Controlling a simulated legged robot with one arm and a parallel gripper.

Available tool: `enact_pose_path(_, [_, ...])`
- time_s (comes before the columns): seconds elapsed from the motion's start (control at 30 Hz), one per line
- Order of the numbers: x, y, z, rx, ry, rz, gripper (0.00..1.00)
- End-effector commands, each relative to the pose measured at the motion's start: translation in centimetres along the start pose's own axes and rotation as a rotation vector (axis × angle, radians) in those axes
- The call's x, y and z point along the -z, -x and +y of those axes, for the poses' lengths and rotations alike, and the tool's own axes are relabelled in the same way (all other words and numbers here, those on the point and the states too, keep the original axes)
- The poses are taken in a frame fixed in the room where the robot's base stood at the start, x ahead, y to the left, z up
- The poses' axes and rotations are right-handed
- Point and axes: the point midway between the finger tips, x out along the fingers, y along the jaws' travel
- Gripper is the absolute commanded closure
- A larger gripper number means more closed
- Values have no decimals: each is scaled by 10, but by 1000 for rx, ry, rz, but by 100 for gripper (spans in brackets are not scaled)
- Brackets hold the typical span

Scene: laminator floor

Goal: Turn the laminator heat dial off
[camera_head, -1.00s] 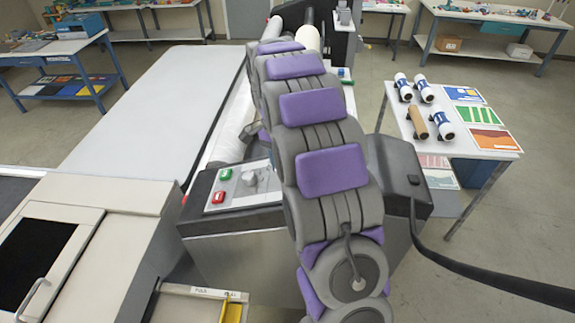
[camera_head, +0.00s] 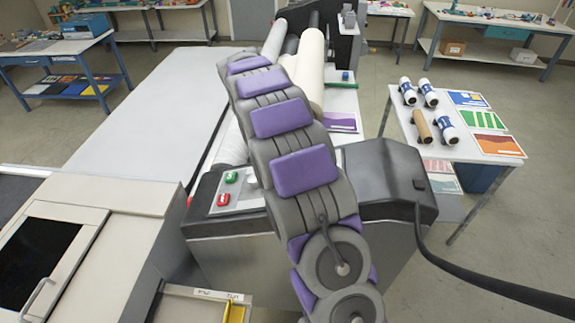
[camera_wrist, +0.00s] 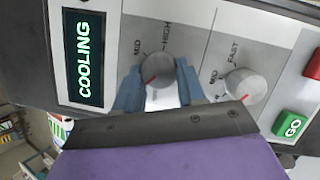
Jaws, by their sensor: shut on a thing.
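In the wrist view, the grey heat dial (camera_wrist: 160,66) sits on the laminator's panel beside printed MID and HIGH marks. Its red pointer line slants toward the lower left. My gripper (camera_wrist: 159,84) has its blue fingers on both sides of the dial, shut on it. The lower dial edge and any marks below are hidden by my gripper. A display (camera_wrist: 83,58) left of the dial reads COOLING. In the head view, the laminator (camera_head: 235,265) stands below my arm, which hides the dials and my gripper.
A second dial (camera_wrist: 245,87), with MID and FAST marks, sits close on the right. A green GO button (camera_wrist: 291,125) and a red button (camera_wrist: 313,66) lie beyond it. In the head view, a table (camera_head: 470,150) with rolls and prints stands right.

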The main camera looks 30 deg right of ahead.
Motion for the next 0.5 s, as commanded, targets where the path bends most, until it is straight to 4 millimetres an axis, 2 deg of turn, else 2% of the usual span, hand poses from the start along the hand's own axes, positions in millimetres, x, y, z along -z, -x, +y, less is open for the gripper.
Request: enact_pose_path(0.5, [-2,1,0,-140,429,0,91])
